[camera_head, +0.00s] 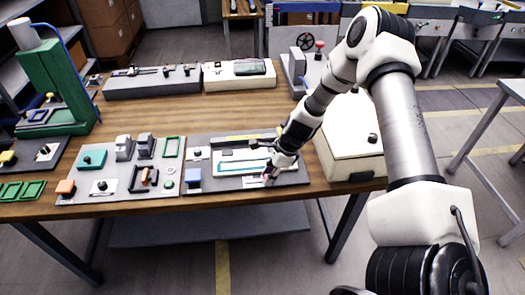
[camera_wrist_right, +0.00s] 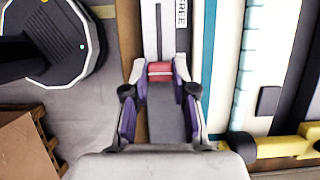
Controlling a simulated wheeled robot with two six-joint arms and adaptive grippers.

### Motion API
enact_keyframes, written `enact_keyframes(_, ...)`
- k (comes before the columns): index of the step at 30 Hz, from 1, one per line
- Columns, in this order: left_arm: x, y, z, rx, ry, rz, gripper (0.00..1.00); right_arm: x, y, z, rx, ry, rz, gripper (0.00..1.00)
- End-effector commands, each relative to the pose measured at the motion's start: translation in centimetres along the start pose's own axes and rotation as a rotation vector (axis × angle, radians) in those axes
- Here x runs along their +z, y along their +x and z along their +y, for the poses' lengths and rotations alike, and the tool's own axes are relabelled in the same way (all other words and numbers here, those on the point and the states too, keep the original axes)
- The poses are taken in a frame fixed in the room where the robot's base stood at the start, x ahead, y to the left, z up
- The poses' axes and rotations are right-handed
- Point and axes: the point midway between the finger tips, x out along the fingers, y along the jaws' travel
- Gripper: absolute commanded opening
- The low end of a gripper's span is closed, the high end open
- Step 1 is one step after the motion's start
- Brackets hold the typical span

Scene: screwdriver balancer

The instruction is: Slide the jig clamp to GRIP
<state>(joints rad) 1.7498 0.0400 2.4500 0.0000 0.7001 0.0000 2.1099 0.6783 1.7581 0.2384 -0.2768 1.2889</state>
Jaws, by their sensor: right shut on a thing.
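The jig (camera_head: 226,183) is a pale plate with teal strips on a dark board near the table's front edge. My right gripper (camera_head: 270,177) reaches down to its right front part. In the right wrist view, the gripper (camera_wrist_right: 160,78) is shut on a small red clamp knob (camera_wrist_right: 159,68), one finger on each side. The knob sits at the near end of a light grey track (camera_wrist_right: 152,25). The word FREE shows beside the track, beyond the knob. I cannot read a GRIP mark. My left gripper is not in view.
A grey board (camera_head: 120,190) with several small fixtures lies to the left. A cream box (camera_head: 350,150) with a black knob stands close on the right. In the wrist view, a yellow bar (camera_wrist_right: 285,147) lies at lower right. The table's front edge is near the gripper.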

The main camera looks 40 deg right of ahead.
Motion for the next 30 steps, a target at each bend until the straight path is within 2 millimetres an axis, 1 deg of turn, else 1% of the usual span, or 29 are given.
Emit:
enact_keyframes(3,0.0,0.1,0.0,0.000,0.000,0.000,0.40,-0.1,0.1,0.0,0.001,0.000,0.001,0.00)
enact_keyframes(4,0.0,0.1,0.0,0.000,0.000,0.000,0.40,-0.1,0.1,0.1,0.001,0.000,0.001,0.30)
enact_keyframes(5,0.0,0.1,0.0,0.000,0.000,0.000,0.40,-0.1,0.1,0.1,0.001,0.000,0.001,0.38)
enact_keyframes(13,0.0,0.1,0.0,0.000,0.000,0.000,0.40,0.0,0.1,0.0,0.000,0.000,0.000,0.38)
enact_keyframes(17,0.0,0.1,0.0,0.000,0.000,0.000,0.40,0.0,-0.4,0.0,0.001,0.000,-0.002,0.38)
enact_keyframes(20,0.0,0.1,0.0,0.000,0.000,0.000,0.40,0.1,-1.4,0.0,0.001,-0.001,-0.005,0.38)
enact_keyframes(23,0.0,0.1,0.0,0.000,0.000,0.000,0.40,0.0,-2.8,-0.1,-0.001,0.000,-0.005,0.38)
enact_keyframes(28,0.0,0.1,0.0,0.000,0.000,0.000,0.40,0.0,-6.1,-0.1,-0.003,0.000,-0.007,0.38)
enact_keyframes(30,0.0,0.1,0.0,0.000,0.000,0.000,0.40,0.1,-7.8,-0.1,-0.003,0.001,-0.011,0.38)
